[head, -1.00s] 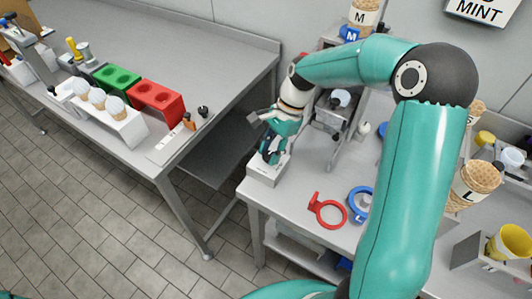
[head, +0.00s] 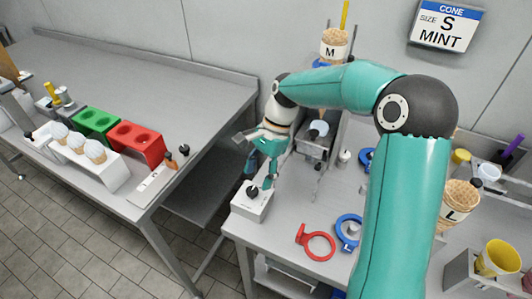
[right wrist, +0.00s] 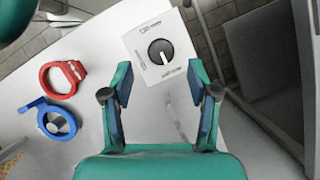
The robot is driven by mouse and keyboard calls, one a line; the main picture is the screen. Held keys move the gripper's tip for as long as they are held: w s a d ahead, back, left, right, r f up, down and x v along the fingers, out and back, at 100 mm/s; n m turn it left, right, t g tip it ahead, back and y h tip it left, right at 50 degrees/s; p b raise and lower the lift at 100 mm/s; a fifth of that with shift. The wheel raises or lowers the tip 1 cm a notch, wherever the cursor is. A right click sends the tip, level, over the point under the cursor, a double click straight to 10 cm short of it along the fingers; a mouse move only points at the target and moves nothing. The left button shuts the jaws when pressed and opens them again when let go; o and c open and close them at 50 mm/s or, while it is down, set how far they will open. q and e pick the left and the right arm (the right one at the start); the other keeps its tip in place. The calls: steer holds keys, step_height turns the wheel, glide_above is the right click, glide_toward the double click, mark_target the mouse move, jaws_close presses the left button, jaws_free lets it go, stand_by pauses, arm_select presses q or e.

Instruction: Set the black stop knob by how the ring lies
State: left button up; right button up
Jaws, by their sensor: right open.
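The black stop knob (head: 252,191) sits on a white box (head: 250,207) at the bench's near left corner. In the right wrist view the knob (right wrist: 160,52) is round with a pale pointer line, and printed labels surround it. My right gripper (head: 261,183) is open at the box; in the right wrist view its spread fingers (right wrist: 160,84) frame a gap just below the knob, holding nothing. A red ring (head: 305,250) with a tab lies flat on the bench, its tab toward the upper left in the head view. A blue ring (head: 338,236) lies beside it. My left gripper is not in view.
A grey stand with a cone marked M (head: 334,48) rises behind the gripper. A sign (head: 446,25) reads cone size S, mint. A second bench (head: 150,60) at left carries red and green holders, across a gap. A yellow cup (head: 498,258) stands at right.

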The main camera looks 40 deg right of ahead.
steer(key=v, duration=0.7)
steer(key=shift+d+r, duration=0.2)
steer(key=shift+r, duration=0.15)
steer(key=shift+s, duration=0.1)
